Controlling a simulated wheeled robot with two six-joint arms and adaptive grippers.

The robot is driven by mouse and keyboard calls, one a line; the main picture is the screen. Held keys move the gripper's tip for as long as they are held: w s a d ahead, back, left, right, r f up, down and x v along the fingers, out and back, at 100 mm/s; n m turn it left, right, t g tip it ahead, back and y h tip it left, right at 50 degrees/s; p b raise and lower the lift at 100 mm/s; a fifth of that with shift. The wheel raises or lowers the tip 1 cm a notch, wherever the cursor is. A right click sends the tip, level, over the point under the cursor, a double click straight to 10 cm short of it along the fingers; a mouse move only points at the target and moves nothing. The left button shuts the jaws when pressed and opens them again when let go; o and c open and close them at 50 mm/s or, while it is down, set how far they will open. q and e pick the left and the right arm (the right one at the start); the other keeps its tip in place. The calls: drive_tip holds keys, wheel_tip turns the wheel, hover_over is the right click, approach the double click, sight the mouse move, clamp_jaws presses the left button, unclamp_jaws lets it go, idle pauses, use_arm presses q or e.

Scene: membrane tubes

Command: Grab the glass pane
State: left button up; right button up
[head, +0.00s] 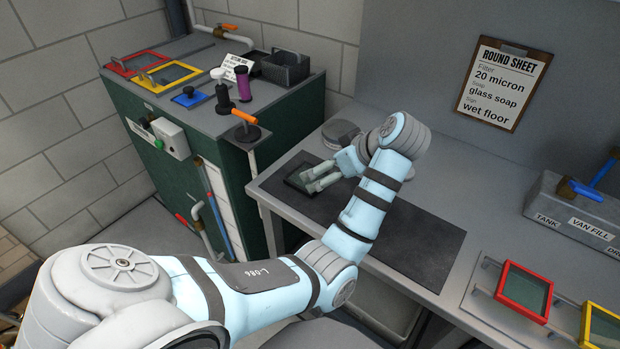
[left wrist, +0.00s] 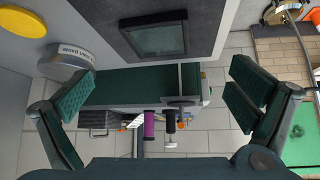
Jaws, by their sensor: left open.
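A black-framed glass pane (head: 296,179) lies near the left end of the dark mat on the grey bench, partly hidden by my left gripper in the head view. In the left wrist view the pane (left wrist: 155,39) shows whole at the top middle, with grey-green glass. My left gripper (head: 318,180) is over the pane's right side in the head view. In the left wrist view its fingers (left wrist: 162,100) are wide apart with nothing between them, and the pane lies above the line of the fingertips. My right gripper is in neither view.
A dark green cabinet (head: 185,165) stands left of the bench, with red and yellow frames, a purple cylinder (head: 243,84) and a black basket (head: 285,69) on top. A round grey tin (head: 341,134) is behind my gripper. Red (head: 523,290) and yellow frames stand at the right. The mat's right part (head: 425,245) is clear.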

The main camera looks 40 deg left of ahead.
sight(314, 180)
use_arm(q)
drive_tip(key=b+x, duration=0.1)
drive_tip(key=x, duration=0.3)
drive_tip(key=shift+d+f, duration=0.1)
drive_tip(key=shift+d, duration=0.05)
drive_tip(key=b+x, duration=0.1)
drive_tip(key=x, duration=0.4)
drive_tip(key=shift+w+f+b, duration=0.1)
drive_tip(key=shift+w+b, duration=0.15)
drive_tip(key=shift+b, duration=0.1)
drive_tip(key=shift+a, duration=0.2)
drive_tip(key=shift+d, duration=0.1)
drive_tip(key=c, duration=1.4)
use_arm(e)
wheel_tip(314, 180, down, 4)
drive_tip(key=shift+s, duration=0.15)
use_arm(q)
drive_tip(key=shift+o, duration=0.2)
